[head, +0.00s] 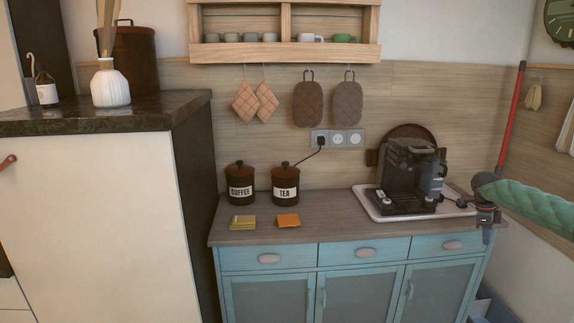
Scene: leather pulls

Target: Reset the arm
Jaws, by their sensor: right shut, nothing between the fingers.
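My right arm (535,203), in a green quilted sleeve, comes in from the right edge. My right gripper (487,236) is dark, points down and is shut and empty. It appears in front of the right end of the blue cabinet's countertop, just right of the white tray (372,209). I cannot tell its exact distance from the counter edge. My left arm and gripper are not in view.
A coffee machine (402,180) stands on the tray. Coffee (240,187) and tea (285,186) canisters, yellow (242,222) and orange (288,220) cloths sit left. A red pole (511,115) rises behind my arm. The middle of the countertop (325,222) is clear.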

